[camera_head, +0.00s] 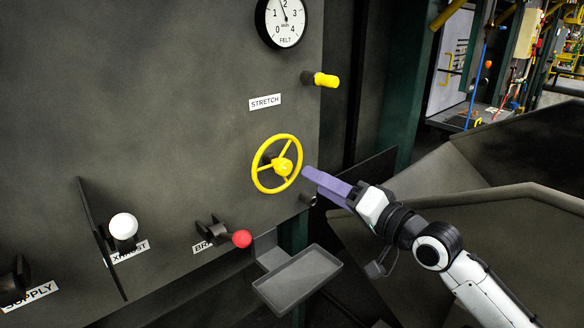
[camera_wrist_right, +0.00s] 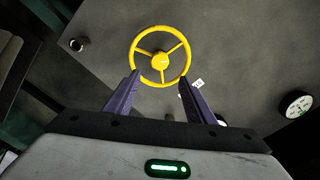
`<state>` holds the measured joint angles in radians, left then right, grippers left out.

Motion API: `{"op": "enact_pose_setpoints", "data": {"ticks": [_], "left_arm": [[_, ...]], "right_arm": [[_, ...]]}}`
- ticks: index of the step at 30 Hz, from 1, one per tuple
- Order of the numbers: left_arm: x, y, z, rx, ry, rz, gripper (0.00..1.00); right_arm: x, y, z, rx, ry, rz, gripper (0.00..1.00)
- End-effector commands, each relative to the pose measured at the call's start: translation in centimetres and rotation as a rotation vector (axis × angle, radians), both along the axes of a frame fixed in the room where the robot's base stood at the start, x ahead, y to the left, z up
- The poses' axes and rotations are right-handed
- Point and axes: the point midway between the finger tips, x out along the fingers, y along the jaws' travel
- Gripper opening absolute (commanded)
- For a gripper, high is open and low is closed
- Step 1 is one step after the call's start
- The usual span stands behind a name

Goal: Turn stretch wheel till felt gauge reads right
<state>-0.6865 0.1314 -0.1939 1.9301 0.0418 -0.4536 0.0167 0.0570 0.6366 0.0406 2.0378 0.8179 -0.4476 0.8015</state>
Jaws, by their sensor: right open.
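The yellow stretch wheel (camera_head: 283,168), with three spokes and a round hub, is mounted on the dark panel below the STRETCH label (camera_head: 265,102). The round white FELT gauge (camera_head: 281,20) is at the top of the head view, partly cut off; its needle points a little left of straight up, near 2. My right gripper (camera_head: 310,178) has purple fingers and is just right of the wheel. In the right wrist view the wheel (camera_wrist_right: 160,58) shows ahead, between and beyond the open fingertips (camera_wrist_right: 158,78), with nothing held. The gauge (camera_wrist_right: 296,104) is at the right there. My left gripper is not in view.
A yellow knob (camera_head: 325,80) sticks out at the panel's edge. Lower left are a white ball lever (camera_head: 123,226), a red ball lever (camera_head: 241,238) and a thin upright plate (camera_head: 98,240). A grey tray (camera_head: 298,280) juts out below the wheel.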

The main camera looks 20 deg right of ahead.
Motion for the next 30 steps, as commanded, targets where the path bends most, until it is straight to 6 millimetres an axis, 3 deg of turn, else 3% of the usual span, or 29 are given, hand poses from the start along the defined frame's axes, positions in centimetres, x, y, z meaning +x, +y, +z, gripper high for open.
{"op": "enact_pose_setpoints", "data": {"ticks": [15, 28, 30], "left_arm": [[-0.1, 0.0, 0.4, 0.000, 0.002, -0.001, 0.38], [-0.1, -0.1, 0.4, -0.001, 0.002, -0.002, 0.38], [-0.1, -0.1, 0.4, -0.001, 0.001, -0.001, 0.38]], "right_arm": [[7.9, 2.6, -0.1, -0.002, 0.000, -0.001, 0.50], [9.0, 3.0, -0.2, -0.005, 0.001, 0.000, 0.50], [9.0, 3.0, -0.2, -0.005, 0.001, 0.000, 0.40]]}}
